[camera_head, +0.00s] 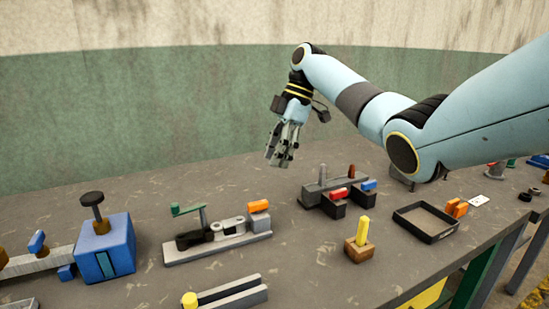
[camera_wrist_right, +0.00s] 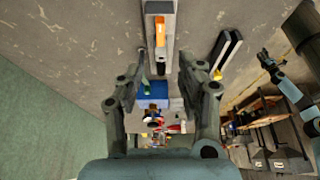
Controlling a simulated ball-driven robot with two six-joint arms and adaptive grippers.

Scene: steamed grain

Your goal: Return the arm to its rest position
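My right arm comes in from the right in the head view, bent at the elbow. My right gripper (camera_head: 280,162) hangs fingers-down above the back of the table (camera_head: 130,205), apart from everything on it. In the right wrist view, the two fingers of this gripper (camera_wrist_right: 162,58) are spread, with nothing held between them. My left gripper is not in the head view. A pale blue arm with a small dark gripper (camera_wrist_right: 266,60), likely my left one, shows at the right of the wrist view. Its fingers are too small to read.
Below the right gripper stand a grey fixture with a green lever (camera_head: 187,209) and a dark fixture with red and blue blocks (camera_head: 323,190). A blue box (camera_head: 105,248), a wooden block with a yellow peg (camera_head: 360,241) and a black tray (camera_head: 426,222) stand nearby. The back-left tabletop is clear.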

